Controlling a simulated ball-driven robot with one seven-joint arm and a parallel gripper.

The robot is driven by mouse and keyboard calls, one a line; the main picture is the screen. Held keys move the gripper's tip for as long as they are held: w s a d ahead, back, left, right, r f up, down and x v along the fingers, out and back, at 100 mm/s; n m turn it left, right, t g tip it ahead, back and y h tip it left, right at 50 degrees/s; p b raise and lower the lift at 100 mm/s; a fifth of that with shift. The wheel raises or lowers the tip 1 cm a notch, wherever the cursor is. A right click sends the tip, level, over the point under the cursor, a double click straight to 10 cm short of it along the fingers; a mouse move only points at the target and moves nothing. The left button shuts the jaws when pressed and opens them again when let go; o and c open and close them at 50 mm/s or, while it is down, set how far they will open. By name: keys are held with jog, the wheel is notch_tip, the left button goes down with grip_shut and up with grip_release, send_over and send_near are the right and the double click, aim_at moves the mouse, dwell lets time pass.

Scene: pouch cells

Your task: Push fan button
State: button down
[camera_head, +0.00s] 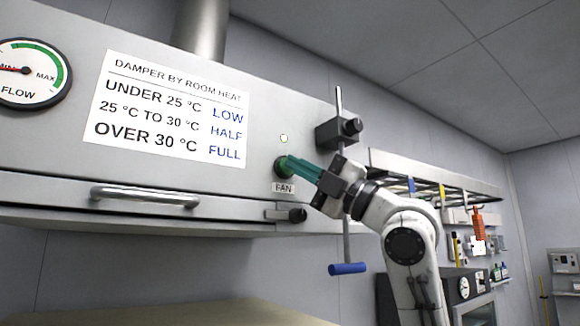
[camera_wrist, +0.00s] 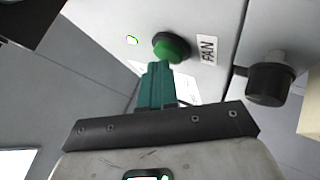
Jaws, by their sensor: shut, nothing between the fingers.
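The green fan button (camera_head: 282,166) sits on the grey hood front, just above a small FAN label (camera_head: 283,188). In the wrist view the button (camera_wrist: 172,47) is round and green in a dark collar, with the FAN label (camera_wrist: 209,50) to its right. My gripper (camera_head: 290,167) has teal fingers, shut and empty, pointing at the button. In the wrist view the fingertips (camera_wrist: 158,66) overlap the button's near edge. I cannot tell whether they touch it. A small pale lamp (camera_head: 284,138) is above the button.
A damper rod with a black clamp (camera_head: 338,132) and blue handle (camera_head: 347,268) stands close by my gripper. A black knob (camera_head: 297,215) is below the button. A bar handle (camera_head: 145,197), a flow gauge (camera_head: 30,72) and a damper sign (camera_head: 170,110) are left.

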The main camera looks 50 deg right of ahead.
jog(key=shift+s+a, duration=0.15)
jog(key=shift+s, duration=0.35)
jog(key=shift+s+b, duration=0.1)
jog(key=shift+b, duration=0.2)
jog(key=shift+s+a+b, duration=0.25)
jog(key=shift+s+a, duration=0.05)
jog(key=shift+s, duration=0.65)
jog(key=shift+s+a+b, duration=0.25)
jog(key=shift+s+b, duration=0.05)
jog(key=shift+s, duration=0.6)
jog(key=shift+s+a+b, duration=0.25)
jog(key=shift+s+a, duration=0.05)
jog(key=shift+s, duration=0.65)
jog(key=shift+f, duration=0.1)
